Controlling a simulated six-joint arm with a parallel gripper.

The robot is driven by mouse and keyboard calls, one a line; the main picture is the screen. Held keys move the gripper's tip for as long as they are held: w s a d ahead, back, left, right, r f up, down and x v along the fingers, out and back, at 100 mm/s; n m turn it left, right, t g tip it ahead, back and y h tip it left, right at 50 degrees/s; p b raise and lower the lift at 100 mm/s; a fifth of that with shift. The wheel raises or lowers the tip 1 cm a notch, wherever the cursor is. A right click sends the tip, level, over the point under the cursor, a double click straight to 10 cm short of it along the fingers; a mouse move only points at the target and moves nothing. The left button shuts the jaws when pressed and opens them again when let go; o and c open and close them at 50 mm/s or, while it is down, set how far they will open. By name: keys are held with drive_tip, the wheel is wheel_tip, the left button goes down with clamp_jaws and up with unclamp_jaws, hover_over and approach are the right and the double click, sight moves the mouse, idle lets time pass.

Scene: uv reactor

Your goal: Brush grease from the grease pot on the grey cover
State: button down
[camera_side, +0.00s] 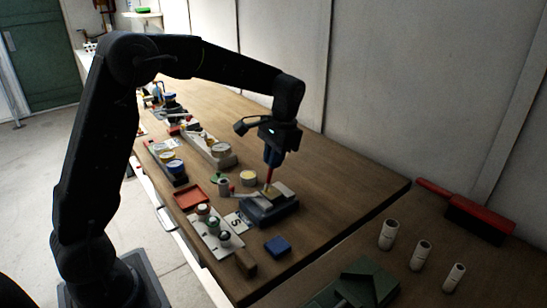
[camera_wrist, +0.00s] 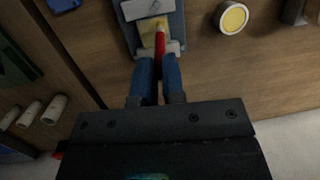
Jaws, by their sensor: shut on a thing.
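My gripper (camera_wrist: 158,62) points down over the work and is shut on a red-handled brush (camera_wrist: 160,38), held between its blue fingers. In the side view my gripper (camera_side: 272,156) holds the red brush handle (camera_side: 268,173) nearly upright. The brush's lower end is over a dark blue-grey unit (camera_side: 262,214) with a grey cover (camera_side: 284,191). The grey cover also shows in the wrist view (camera_wrist: 140,9), beside a yellowish patch at the brush tip. I cannot tell whether the tip touches. A round pot with yellow contents (camera_side: 248,178), likely the grease pot, stands just behind left; it also shows in the wrist view (camera_wrist: 233,18).
A red-orange tray (camera_side: 189,196), a pale holder with several small items (camera_side: 216,238) and a blue block (camera_side: 278,246) lie nearby. White cylinders (camera_side: 388,235) and a red-handled broom brush (camera_side: 478,220) are on the right-hand surface. Bare wood lies behind the unit.

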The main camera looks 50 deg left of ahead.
drive_tip(key=shift+d, duration=0.7)
idle(0.5)
drive_tip(key=shift+d, duration=0.3)
drive_tip(key=shift+w, duration=0.55)
idle(0.4)
drive_tip(key=shift+w, duration=0.2)
drive_tip(key=shift+w, duration=0.3)
drive_tip(key=shift+a, duration=0.55)
idle(0.7)
drive_tip(key=shift+a, duration=0.2)
drive_tip(key=shift+a, duration=0.35)
drive_tip(key=shift+s, duration=0.15)
idle(0.4)
